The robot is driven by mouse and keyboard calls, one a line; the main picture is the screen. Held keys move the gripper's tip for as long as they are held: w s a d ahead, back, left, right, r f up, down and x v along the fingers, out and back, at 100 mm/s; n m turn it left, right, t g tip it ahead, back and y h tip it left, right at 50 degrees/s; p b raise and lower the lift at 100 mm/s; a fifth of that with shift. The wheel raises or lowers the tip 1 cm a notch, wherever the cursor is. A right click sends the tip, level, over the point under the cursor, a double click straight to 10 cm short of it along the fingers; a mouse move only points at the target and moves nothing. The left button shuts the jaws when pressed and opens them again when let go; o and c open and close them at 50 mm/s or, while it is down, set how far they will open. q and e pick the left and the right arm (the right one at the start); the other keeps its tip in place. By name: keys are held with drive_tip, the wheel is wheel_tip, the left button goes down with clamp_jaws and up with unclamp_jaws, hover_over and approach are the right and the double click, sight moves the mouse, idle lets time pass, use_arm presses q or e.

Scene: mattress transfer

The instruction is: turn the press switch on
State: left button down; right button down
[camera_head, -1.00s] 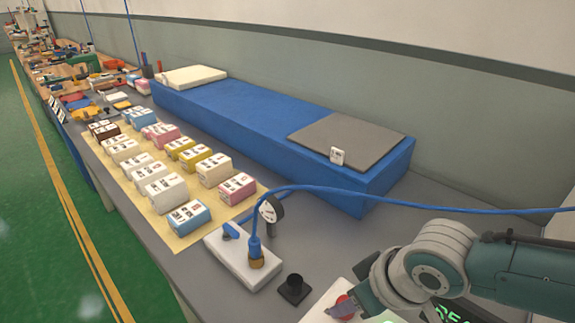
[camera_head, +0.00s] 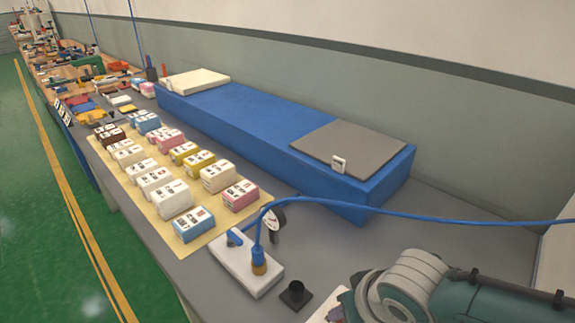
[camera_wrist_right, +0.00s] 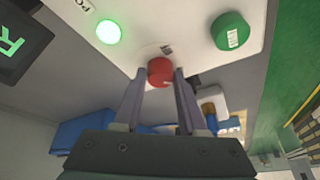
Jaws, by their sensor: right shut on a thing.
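In the right wrist view, a white control panel (camera_wrist_right: 180,22) carries a red knob (camera_wrist_right: 160,71), a green button (camera_wrist_right: 230,31) and a glowing green lamp (camera_wrist_right: 108,32). My right gripper (camera_wrist_right: 161,78) has its two fingers on either side of the red knob, shut on it. In the head view, my right arm enters at the lower right, and its fingers are below the frame. Only a pale corner of the panel shows there, at the bottom edge. My left gripper is not in view.
A dark display (camera_wrist_right: 18,45) with green lettering adjoins the panel. On the grey table stand a white block (camera_head: 240,262) with a blue hose (camera_head: 420,216) and gauge, a black post (camera_head: 295,292), several small boxes (camera_head: 187,223), and a long blue block (camera_head: 250,118) with a grey pad (camera_head: 350,146).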

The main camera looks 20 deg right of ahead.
drive_tip(key=shift+c, duration=2.3)
unclamp_jaws()
drive_tip(key=p+v, duration=0.4)
drive_tip(key=v, duration=0.6)
drive_tip(key=shift+p, duration=0.35)
drive_tip(key=shift+w, duration=0.1)
